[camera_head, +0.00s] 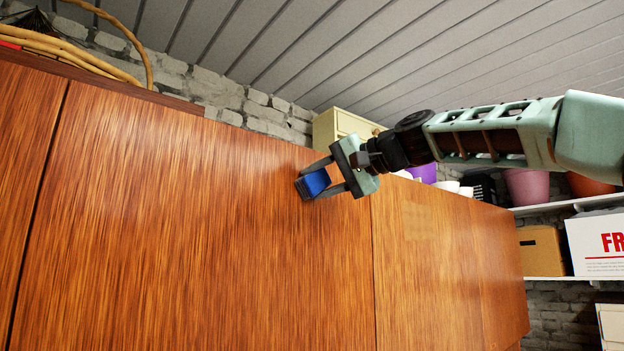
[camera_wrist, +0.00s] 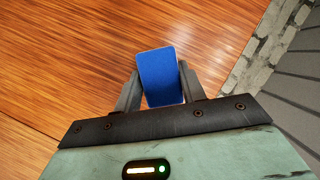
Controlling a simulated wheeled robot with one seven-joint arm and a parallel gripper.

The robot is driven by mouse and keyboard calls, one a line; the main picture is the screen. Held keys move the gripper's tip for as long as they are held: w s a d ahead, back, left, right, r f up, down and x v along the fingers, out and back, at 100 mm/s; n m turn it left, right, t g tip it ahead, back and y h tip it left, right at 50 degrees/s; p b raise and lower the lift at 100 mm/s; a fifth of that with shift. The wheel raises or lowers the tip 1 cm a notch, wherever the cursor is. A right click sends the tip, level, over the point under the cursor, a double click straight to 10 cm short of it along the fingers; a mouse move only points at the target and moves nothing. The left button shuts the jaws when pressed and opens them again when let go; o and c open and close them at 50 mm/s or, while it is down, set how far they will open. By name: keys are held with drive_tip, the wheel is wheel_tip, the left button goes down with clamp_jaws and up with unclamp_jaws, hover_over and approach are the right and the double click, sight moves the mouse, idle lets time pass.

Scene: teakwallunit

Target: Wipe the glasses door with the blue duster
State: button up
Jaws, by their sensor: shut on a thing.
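My gripper (camera_head: 318,182) is shut on the blue duster (camera_head: 314,183), a small blue block between its two fingers. The wrist view shows the blue duster (camera_wrist: 160,76) held between the fingertips of my gripper (camera_wrist: 160,88). The duster is in front of the upper right part of a large wooden door panel (camera_head: 200,220) of the wall unit, close to its top edge. The wood also fills much of the wrist view (camera_wrist: 60,60). I cannot tell whether the duster touches the panel.
A vertical seam lies right of my gripper, with another wooden panel (camera_head: 430,270) beyond it. A cream drawer box (camera_head: 345,124), a purple container (camera_head: 424,172) and white bowls stand on top. Shelves with boxes (camera_head: 598,243) are at the right. The ceiling is low above.

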drive_tip(key=w+d+p, duration=0.1)
drive_tip(key=w+d, duration=0.3)
drive_tip(key=d, duration=0.2)
idle(0.8)
drive_tip(key=s+d+b, duration=0.3)
drive_tip(key=s+b, duration=0.1)
drive_tip(key=s, duration=0.1)
drive_tip(key=shift+d, duration=0.15)
idle(0.4)
drive_tip(key=shift+s+d+b, duration=0.45)
drive_tip(key=shift+s+b, duration=0.05)
drive_tip(key=shift+s, duration=0.15)
drive_tip(key=shift+s+d+b, duration=0.4)
drive_tip(key=shift+s+b, duration=0.05)
drive_tip(key=shift+s, duration=0.15)
